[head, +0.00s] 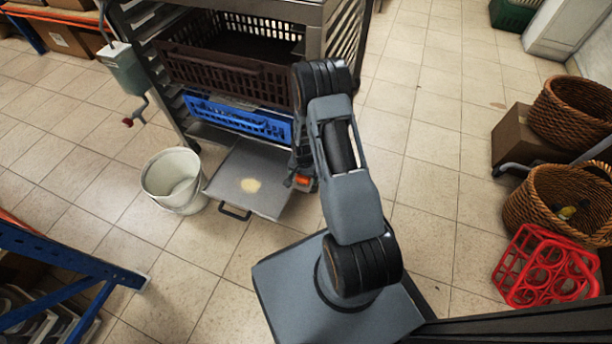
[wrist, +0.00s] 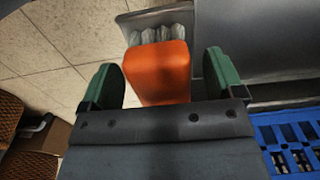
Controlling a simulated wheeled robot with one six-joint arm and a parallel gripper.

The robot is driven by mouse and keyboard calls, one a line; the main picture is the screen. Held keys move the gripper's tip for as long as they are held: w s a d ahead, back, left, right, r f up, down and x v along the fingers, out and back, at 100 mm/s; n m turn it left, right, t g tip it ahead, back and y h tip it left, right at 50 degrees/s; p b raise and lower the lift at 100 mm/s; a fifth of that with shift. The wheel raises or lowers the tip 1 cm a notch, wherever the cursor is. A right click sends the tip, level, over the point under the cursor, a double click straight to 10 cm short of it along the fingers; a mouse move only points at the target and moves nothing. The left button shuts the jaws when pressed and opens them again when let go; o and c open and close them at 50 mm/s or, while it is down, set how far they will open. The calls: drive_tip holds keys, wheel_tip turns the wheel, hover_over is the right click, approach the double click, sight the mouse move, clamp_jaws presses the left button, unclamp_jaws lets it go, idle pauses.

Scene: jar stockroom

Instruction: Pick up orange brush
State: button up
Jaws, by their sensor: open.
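The orange brush (wrist: 157,72) shows in the wrist view as an orange block with pale grey bristles at its far end. My gripper (wrist: 163,82) is open, with one green finger on each side of the brush. A narrow gap shows between each finger and the brush, so I see no clear contact. In the head view a small orange part of the brush (head: 302,181) shows at the right edge of the pulled-out metal tray (head: 225,168). My arm and gripper hide most of the brush there.
The rack holds a blue crate (head: 235,117) and a brown crate (head: 215,72) above the tray. A white bucket (head: 172,181) stands left of the tray. Wicker baskets (head: 560,198) and a red bottle carrier (head: 545,268) stand at right. Tiled floor between is clear.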

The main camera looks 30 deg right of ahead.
drive_tip(key=shift+r, duration=0.1)
drive_tip(key=shift+c, duration=0.2)
drive_tip(key=c, duration=1)
drive_tip(key=shift+r, duration=0.1)
drive_tip(key=shift+r+p, duration=0.3)
drive_tip(key=r, duration=0.1)
drive_tip(key=r+p, duration=0.2)
drive_tip(key=shift+s+r, duration=0.25)
drive_tip(key=shift+s, duration=0.05)
drive_tip(key=shift+s+d+r+p, duration=0.1)
drive_tip(key=shift+s+r+p, duration=0.8)
drive_tip(key=shift+s+r, duration=0.95)
drive_tip(key=shift+s+d+r+p, duration=0.1)
drive_tip(key=shift+s+r+p, duration=0.9)
drive_tip(key=shift+s, duration=1.6)
drive_tip(key=shift+s+d+r+p, duration=0.1)
drive_tip(key=shift+s+r+p, duration=0.75)
drive_tip(key=shift+s+r, duration=1.05)
drive_tip(key=shift+s+f, duration=0.35)
drive_tip(key=shift+f, duration=0.05)
